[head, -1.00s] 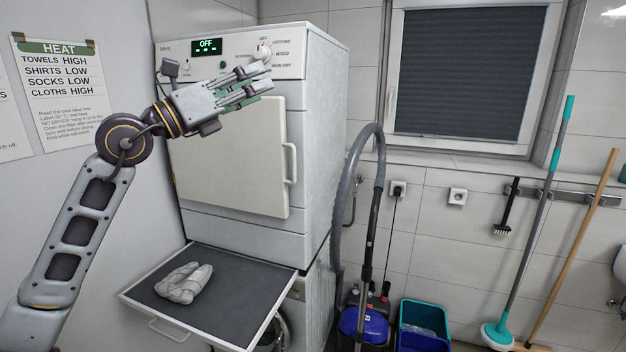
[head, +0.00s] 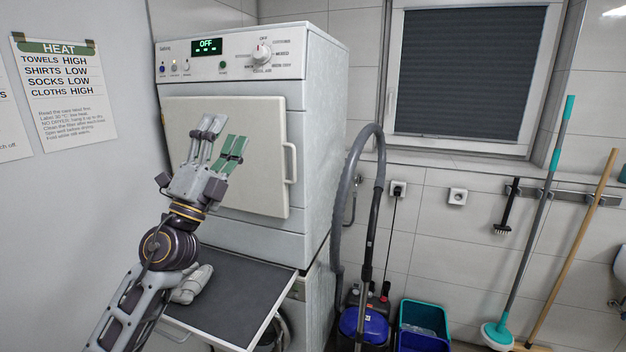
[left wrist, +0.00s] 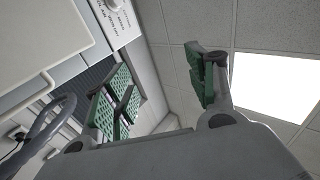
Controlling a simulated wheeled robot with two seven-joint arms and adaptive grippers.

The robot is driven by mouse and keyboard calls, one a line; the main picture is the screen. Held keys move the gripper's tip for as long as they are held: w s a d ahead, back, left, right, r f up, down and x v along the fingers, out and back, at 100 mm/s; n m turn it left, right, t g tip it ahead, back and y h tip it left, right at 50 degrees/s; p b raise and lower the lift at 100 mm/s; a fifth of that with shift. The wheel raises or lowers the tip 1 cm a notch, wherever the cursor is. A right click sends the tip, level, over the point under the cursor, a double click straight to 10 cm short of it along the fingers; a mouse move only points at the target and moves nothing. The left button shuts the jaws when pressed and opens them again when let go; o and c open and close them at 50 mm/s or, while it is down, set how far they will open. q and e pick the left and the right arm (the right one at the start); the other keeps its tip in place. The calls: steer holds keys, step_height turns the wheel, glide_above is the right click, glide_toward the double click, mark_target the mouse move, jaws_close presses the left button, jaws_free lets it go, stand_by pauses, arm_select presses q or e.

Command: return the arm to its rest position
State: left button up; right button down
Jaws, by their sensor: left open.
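My left gripper (head: 221,141) is open and empty in the head view, its fingers pointing up in front of the closed white dryer door (head: 240,190). I cannot tell how close it is to the door. In the left wrist view the green-padded fingers (left wrist: 160,88) are spread apart with nothing between them. My left arm comes in from the lower left and hides part of the pull-out shelf. My right gripper does not show.
A folded grey cloth bundle (head: 193,284) lies on the dark pull-out shelf (head: 240,295), partly behind my arm. The dryer display (head: 207,46) reads OFF, beside a round knob (head: 262,53). A vacuum hose (head: 345,190) and buckets (head: 424,318) stand at the right.

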arm_select(q)
steer(key=s+a+f+n+g+y, duration=0.1)
steer(key=a+f+n+g+y, duration=0.25)
steer(key=f+n+y, duration=0.6)
steer(key=a+f+n+g+y, duration=0.2)
steer(key=a+f+n, duration=0.2)
steer(key=f, duration=1)
steer(key=s+a+f+n+g+y, duration=0.1)
steer(key=a+f+n+g+y, duration=0.2)
steer(key=f+n+y, duration=0.65)
steer(key=s+d+f+g+h, duration=0.35)
steer(key=s+f+g, duration=0.25)
steer(key=s+f, duration=0.65)
steer(key=s+d+f+g+h, duration=0.2)
steer(key=s+f+g+h, duration=0.4)
steer(key=s+f, duration=0.65)
step_height(320, 180, down, 34)
steer(key=s+m+g+y, duration=0.1)
steer(key=s+g, duration=0.1)
steer(key=s+a+f, duration=0.2)
steer(key=s+f, duration=0.7)
steer(key=s, duration=0.2)
steer(key=s+a+f, duration=0.2)
steer(key=s+f, duration=0.8)
steer(key=shift+s+a+f+g, duration=0.3)
steer(key=shift+s+g, duration=0.05)
steer(key=shift+g, duration=0.1)
